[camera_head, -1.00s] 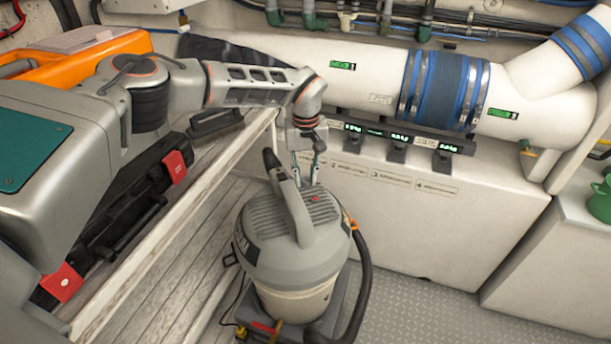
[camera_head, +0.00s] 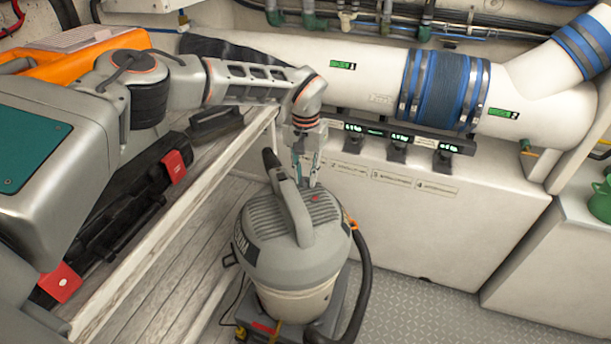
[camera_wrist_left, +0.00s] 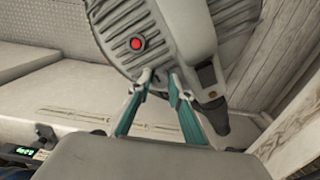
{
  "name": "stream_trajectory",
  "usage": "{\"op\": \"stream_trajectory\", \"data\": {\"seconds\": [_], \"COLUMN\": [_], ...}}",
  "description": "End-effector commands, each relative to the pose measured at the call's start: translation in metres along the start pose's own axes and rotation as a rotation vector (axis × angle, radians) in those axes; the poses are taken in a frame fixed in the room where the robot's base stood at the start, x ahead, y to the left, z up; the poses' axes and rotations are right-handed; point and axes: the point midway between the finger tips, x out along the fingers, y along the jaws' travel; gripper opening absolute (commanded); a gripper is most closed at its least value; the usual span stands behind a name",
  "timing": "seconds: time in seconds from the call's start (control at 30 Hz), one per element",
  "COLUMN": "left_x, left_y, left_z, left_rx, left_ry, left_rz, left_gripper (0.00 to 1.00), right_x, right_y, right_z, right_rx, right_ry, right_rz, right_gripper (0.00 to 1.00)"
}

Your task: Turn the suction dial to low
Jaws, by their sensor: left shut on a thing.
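The grey canister vacuum (camera_head: 265,225) stands on the floor, with a raised handle (camera_head: 292,208) across its ribbed lid. A red button (camera_head: 315,198) sits on the lid; it also shows in the left wrist view (camera_wrist_left: 137,43). My left gripper (camera_head: 306,184) points down at the far part of the lid, beside the handle. In the left wrist view its teal fingers (camera_wrist_left: 161,79) come together at the lid just beyond the red button, shut on the small suction dial. The fingertips mostly hide the dial, so I cannot read its setting. My right gripper is not in view.
The vacuum's dark hose (camera_head: 364,275) curves down its right side. A wooden bench (camera_head: 190,240) lies to the left, with a black case with red latches (camera_head: 120,225) on it. A white locker (camera_head: 440,215) stands behind. Grey floor (camera_head: 440,300) is free at the right.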

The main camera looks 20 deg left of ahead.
Motion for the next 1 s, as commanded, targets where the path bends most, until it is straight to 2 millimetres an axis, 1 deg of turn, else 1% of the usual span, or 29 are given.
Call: {"op": "stream_trajectory", "data": {"seconds": [0.3, 0.33, 0.4, 0.63, 0.73, 0.87, 1.0], "left_x": [-0.001, -0.001, -0.001, 0.0, -0.004, -0.017, -0.038], "left_y": [0.0, 0.0, 0.0, 0.0, 0.0, 0.0, 0.0], "left_z": [0.0, 0.0, 0.0, 0.0, 0.0, -0.001, -0.001], "left_rx": [0.002, 0.002, 0.002, 0.001, 0.0, 0.0, 0.0], "left_ry": [0.001, 0.001, 0.001, 0.0, 0.001, 0.002, 0.003], "left_rz": [0.0, 0.0, 0.0, -0.001, -0.001, -0.001, -0.001], "left_gripper": [0.0, 0.22, 0.37, 0.37, 0.37, 0.37, 0.37], "right_x": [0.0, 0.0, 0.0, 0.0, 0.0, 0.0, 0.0], "right_y": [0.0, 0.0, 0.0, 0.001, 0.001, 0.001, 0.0], "right_z": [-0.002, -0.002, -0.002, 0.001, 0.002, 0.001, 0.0], "right_rx": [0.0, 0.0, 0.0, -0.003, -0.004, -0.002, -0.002], "right_ry": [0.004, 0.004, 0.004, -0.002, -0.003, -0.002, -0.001], "right_rz": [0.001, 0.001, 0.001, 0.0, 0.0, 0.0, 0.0], "right_gripper": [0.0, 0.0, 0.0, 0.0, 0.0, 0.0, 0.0]}}
